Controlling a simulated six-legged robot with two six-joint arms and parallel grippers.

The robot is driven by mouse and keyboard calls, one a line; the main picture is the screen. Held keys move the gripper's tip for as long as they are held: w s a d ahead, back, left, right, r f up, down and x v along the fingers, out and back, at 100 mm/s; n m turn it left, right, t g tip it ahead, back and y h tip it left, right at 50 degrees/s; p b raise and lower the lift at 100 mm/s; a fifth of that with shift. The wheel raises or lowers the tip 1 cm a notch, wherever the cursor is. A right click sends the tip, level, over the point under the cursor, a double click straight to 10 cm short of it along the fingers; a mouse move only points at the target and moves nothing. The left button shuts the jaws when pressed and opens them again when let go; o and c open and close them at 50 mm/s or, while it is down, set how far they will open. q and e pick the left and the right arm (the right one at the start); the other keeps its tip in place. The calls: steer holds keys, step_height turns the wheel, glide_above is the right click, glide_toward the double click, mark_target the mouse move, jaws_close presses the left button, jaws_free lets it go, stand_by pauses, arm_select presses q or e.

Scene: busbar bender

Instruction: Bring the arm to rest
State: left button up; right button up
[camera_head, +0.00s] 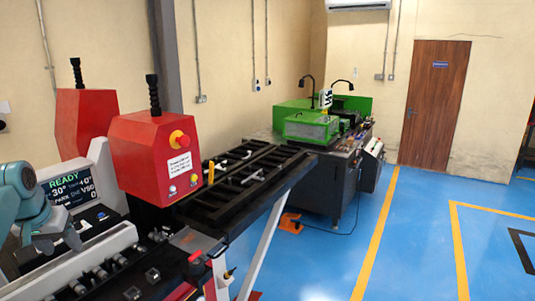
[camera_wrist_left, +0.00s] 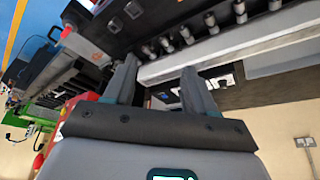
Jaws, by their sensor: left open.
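My left arm (camera_head: 22,190), grey and teal, comes in at the left edge of the head view. It hangs in front of the bender's light panel and partly covers it. My left gripper (camera_head: 58,238) is low in front of this panel. In the left wrist view its two grey fingers (camera_wrist_left: 158,90) stand apart with nothing between them, so it is open and empty. Whether a fingertip touches the machine I cannot tell. The bender's display (camera_head: 72,186) shows READY in green with white figures below. My right gripper is not in view.
The bender has red housings (camera_head: 155,155) with black posts and a yellow-red knob (camera_head: 179,139). Its black rack (camera_head: 245,178) runs right, with loose pieces on it. A green machine (camera_head: 310,127) stands behind. The blue floor (camera_head: 410,240) at right is clear. A brown door (camera_head: 434,105) is at the back.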

arm_select(q)
steer(key=w+d+f+m+h, duration=0.1)
steer(key=w+d+f, duration=0.15)
steer(key=f, duration=0.35)
steer(key=w+d+f, duration=0.1)
steer(key=w+f, duration=0.2)
steer(key=f, duration=0.3)
steer(key=s+d+f+m+g+h+b, duration=0.1)
steer(key=s+d+f, duration=0.1)
steer(key=d+f, duration=0.75)
steer(key=s+d+f+g+h+b, duration=0.15)
steer(key=d+f, duration=0.45)
steer(key=f, duration=0.7)
steer(key=s+d+f+h, duration=0.1)
steer(key=s+d+f, duration=1)
steer(key=s+d, duration=0.15)
steer(key=s+d+f, duration=0.1)
steer(key=s+d, duration=0.1)
steer(key=s, duration=0.5)
steer(key=s+d+f+g+b, duration=0.1)
steer(key=s+d+f, duration=0.1)
steer(key=s, duration=0.6)
steer(key=shift+d+f+h, duration=0.2)
steer(key=shift+d+h, duration=0.05)
steer(key=shift+h, duration=0.2)
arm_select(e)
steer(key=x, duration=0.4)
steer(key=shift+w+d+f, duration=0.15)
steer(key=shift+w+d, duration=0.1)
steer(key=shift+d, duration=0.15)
